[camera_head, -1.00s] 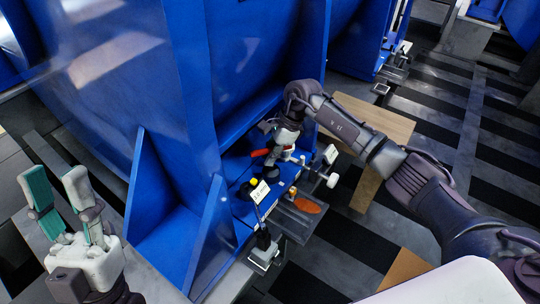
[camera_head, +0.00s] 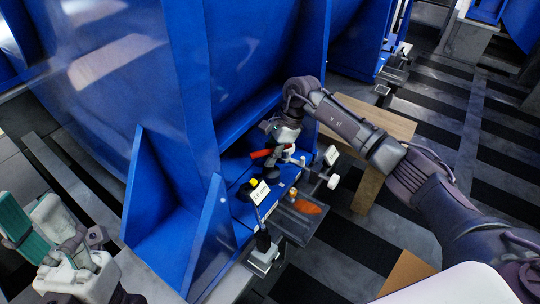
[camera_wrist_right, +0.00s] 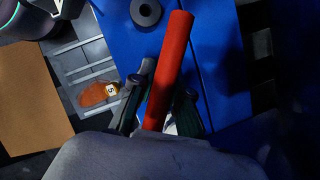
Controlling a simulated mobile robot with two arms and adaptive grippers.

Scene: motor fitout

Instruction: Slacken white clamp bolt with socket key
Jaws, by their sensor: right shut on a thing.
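My right gripper (camera_head: 275,151) is shut on a red bar-like handle (camera_head: 260,154), likely the socket key, low beside the blue motor frame. In the right wrist view the red handle (camera_wrist_right: 172,65) stands between the two fingers (camera_wrist_right: 158,112). Its working end is hidden by the gripper. I cannot clearly make out the white clamp bolt; a white round knob (camera_head: 333,181) shows at the right of the blue base. My left gripper (camera_head: 30,216), with teal finger pads, is open and empty at the lower left, away from the motor.
The blue motor frame (camera_head: 190,120) fills the middle. A yellow-topped black part (camera_head: 253,183) and a white label (camera_head: 260,193) are on its base. An orange object (camera_head: 307,207) lies on a grey slotted plate (camera_head: 300,226). A wooden board (camera_head: 372,125) is behind my right arm.

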